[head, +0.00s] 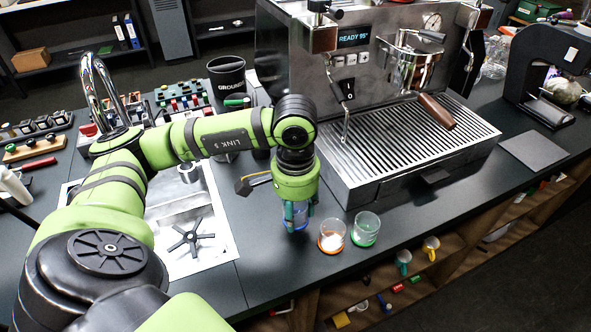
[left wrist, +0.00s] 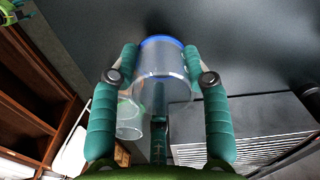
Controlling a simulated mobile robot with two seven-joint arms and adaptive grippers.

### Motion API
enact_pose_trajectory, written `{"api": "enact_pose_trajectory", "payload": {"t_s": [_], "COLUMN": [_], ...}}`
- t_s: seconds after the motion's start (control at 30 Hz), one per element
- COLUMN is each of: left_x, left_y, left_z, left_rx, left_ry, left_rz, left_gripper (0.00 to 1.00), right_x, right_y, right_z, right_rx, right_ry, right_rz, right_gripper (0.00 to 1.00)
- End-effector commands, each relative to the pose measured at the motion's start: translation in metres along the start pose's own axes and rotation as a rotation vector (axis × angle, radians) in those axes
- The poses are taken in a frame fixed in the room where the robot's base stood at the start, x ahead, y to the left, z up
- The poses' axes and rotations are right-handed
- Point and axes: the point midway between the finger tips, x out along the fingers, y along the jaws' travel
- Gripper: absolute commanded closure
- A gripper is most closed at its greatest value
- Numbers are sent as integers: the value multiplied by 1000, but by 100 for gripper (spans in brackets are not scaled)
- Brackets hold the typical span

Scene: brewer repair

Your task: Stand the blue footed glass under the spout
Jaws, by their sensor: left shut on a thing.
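The blue footed glass is a clear tumbler with a blue base. My left gripper (head: 297,212) is shut around it at the counter's front, left of two other glasses. In the left wrist view the blue footed glass (left wrist: 160,62) sits between both teal fingers (left wrist: 167,72), its blue base at the far end. In the head view the fingers hide much of it, and I cannot tell whether its base touches the counter. The coffee machine (head: 375,165) stands behind to the right, with a portafilter (head: 402,68) above its slatted drip tray. The spout itself is hard to make out. My right gripper is not in view.
An orange-footed glass (head: 332,236) and a green-footed glass (head: 364,230) stand close to the right of my gripper. A steam wand (head: 345,120) hangs over the tray's left side. The portafilter's brown handle (head: 436,111) juts forward. The drip tray (head: 420,142) is bare.

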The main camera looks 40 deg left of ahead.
Motion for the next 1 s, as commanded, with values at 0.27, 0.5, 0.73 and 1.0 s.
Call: {"api": "enact_pose_trajectory", "payload": {"t_s": [0.27,0.5,0.73,1.0], "left_x": [28,30,32,31], "left_y": [0,1,1,0], "left_z": [0,0,0,0], "left_rx": [0,0,0,-1], "left_ry": [-1,0,-1,-1], "left_rz": [0,0,0,0], "left_gripper": [92,92,29,29], "right_x": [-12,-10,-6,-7], "right_y": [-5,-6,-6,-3], "right_z": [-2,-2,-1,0], "right_rx": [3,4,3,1], "right_ry": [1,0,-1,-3], "right_rz": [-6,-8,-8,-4], "right_gripper": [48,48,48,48]}}
